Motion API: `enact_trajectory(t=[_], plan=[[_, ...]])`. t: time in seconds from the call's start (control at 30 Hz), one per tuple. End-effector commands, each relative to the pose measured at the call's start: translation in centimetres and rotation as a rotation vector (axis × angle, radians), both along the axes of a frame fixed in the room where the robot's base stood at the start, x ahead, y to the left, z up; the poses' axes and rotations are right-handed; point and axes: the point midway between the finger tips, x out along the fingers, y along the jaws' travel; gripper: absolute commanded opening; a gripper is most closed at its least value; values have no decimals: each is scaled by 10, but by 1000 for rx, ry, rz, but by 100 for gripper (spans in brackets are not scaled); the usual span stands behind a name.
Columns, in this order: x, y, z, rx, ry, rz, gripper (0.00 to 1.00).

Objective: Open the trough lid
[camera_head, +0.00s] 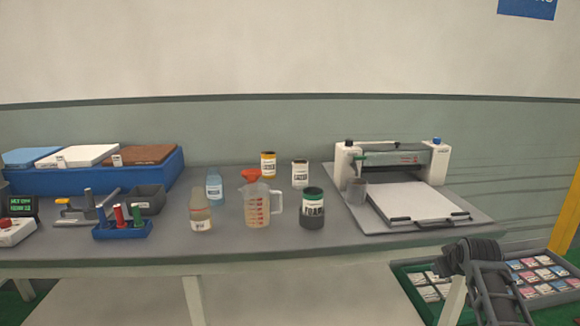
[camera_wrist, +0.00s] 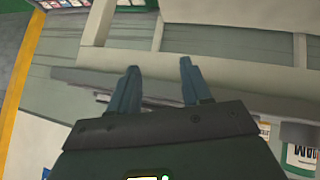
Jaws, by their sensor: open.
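I cannot tell for certain which part is the trough lid. A white bench device (camera_head: 437,165) stands at the right of the table, with a crossbar between two end posts. In front of it a flat white panel (camera_head: 408,199) lies level, with dark handles along its front edge. My gripper (camera_wrist: 159,70) shows in the wrist view with two blue-grey fingers spread apart and nothing between them. In the head view my dark arm is at the lower right, in front of the table's right end; its fingertips cannot be made out there.
The grey table (camera_head: 300,238) also holds a measuring jug (camera_head: 257,207), a dark-labelled jar (camera_head: 312,212), bottles, a blue bin (camera_head: 125,181) of coloured slabs and a blue tube rack (camera_head: 122,231). A tray (camera_head: 520,289) of small packets sits low at the right.

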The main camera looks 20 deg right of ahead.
Motion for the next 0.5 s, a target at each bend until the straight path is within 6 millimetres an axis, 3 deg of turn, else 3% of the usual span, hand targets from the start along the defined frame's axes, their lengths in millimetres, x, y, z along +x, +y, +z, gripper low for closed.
enact_trajectory(t=[0.03,0.2,0.5], plan=[[-8,24,-20,6,-13,15,48],[-36,93,-62,11,-81,51,48],[-114,205,-103,33,-200,112,48]])
